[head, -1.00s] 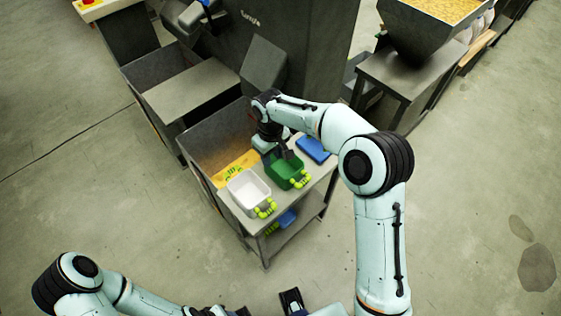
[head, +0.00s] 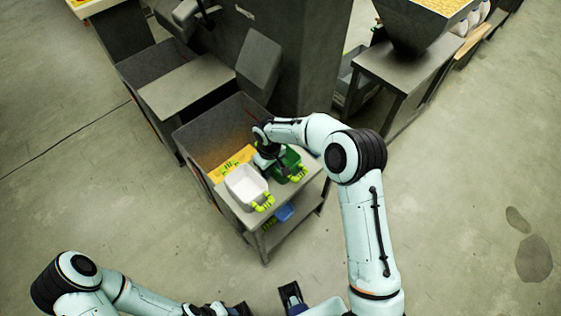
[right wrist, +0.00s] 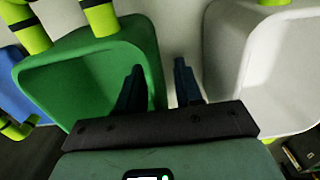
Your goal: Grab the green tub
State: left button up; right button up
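The green tub (head: 290,168) stands on the work table, with bright yellow-green handles at its near side. My right gripper (head: 270,160) is down at its left side, partly hiding it. In the right wrist view the green tub (right wrist: 85,75) fills the left part. The right gripper (right wrist: 158,66) is open there, one finger over the tub's inside, the other outside its wall in the gap towards the white tub. I cannot tell whether either finger touches the wall. My left gripper (head: 215,309) is at the bottom edge, too cut off to read.
A white tub (head: 245,188) stands close by on the left, also at the right of the wrist view (right wrist: 265,70). A blue tub shows at the wrist view's left edge (right wrist: 14,98). Another blue thing (head: 284,212) lies on the table's lower shelf. Machines stand behind; floor is clear.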

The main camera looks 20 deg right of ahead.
grip_shut()
jog(key=shift+r, duration=0.15)
